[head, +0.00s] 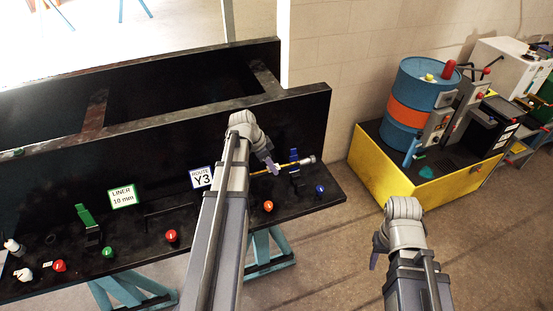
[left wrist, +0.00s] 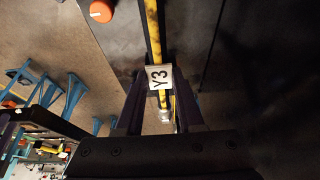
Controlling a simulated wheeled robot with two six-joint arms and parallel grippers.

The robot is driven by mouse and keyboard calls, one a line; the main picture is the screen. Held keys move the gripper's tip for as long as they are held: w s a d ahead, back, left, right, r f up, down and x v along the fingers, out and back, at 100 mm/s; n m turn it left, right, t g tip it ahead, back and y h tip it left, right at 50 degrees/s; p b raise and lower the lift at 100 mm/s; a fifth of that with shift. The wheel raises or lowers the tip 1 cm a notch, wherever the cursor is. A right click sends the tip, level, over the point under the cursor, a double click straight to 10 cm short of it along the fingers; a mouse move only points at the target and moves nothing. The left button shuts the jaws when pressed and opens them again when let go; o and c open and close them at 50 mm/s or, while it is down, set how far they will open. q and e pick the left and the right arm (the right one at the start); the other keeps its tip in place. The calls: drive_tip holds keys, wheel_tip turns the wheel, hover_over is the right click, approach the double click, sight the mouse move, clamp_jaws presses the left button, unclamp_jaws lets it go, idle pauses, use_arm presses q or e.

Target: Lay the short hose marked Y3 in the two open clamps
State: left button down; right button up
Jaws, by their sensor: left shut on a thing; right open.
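The short yellow hose (head: 262,172) has a metal end fitting (head: 308,160) at its right, by the black bench's right part. In the left wrist view the yellow hose (left wrist: 153,30) carries a white tag marked Y3 (left wrist: 159,78). My left gripper (head: 274,167) is shut on the hose near that tag; its fingers also show in the left wrist view (left wrist: 160,105). A clamp with a raised blue lever (head: 294,157) is just right of the gripper. A clamp with a raised green lever (head: 85,215) stands further left. My arm hides part of the hose. My right gripper (head: 375,261) is open and empty, off the bench's right end.
The bench's upright back panel (head: 300,110) rises behind the clamps. A Route Y3 sign (head: 201,178) and a Liner 10 mm sign (head: 123,196) stand on the bench. Red (head: 171,236), green (head: 108,253), orange (head: 268,206) and blue (head: 320,189) knobs line the front. A blue drum (head: 414,85) stands right.

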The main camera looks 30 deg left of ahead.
sight(268, 172)
use_arm(q)
drive_tip(key=shift+s+r, duration=0.15)
drive_tip(key=shift+s, duration=0.1)
drive_tip(key=shift+w+f, duration=0.2)
drive_tip(key=shift+f, duration=0.15)
drive_tip(key=shift+s+f+b, duration=0.15)
drive_tip(key=shift+f+b, duration=0.3)
drive_tip(key=shift+b, duration=0.3)
wheel_tip(268, 172, down, 4)
drive_tip(key=b, duration=0.4)
drive_tip(key=shift+f, duration=0.2)
drive_tip(key=shift+f+b, duration=1.65)
drive_tip(key=shift+b, duration=0.15)
drive_tip(key=shift+c, duration=2.2)
unclamp_jaws()
